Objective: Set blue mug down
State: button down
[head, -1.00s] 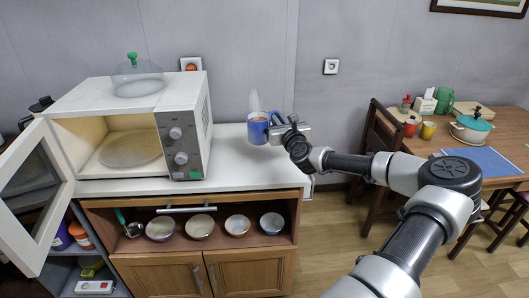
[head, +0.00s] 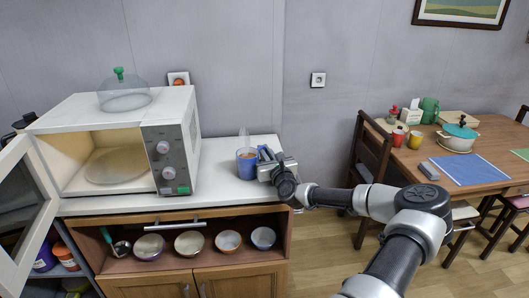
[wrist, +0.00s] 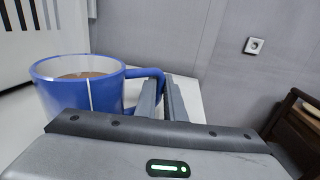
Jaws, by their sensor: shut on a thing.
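The blue mug (head: 246,164) is upright at the right part of the white counter (head: 217,160), right of the microwave. In the wrist view the blue mug (wrist: 100,97) holds a brown drink, with a thin pale string or stick against its near side. My gripper (head: 266,158) is at the mug's right side. In the wrist view my gripper (wrist: 168,95) is shut on the mug's handle. The mug's base looks at or very near the counter top; I cannot tell whether it touches.
The microwave (head: 168,150) stands left with its door (head: 18,205) open and a clear dome (head: 123,98) on top. Several bowls (head: 190,243) sit on the shelf below. A dining table (head: 420,160) and chair (head: 370,165) are at right. Some counter around the mug is clear.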

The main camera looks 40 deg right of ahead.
jog(key=c, duration=1.8)
grip_release()
jog(key=shift+c, duration=0.2)
jog(key=shift+r, duration=0.1)
jog(key=p+v, duration=0.1)
jog(key=v, duration=1.1)
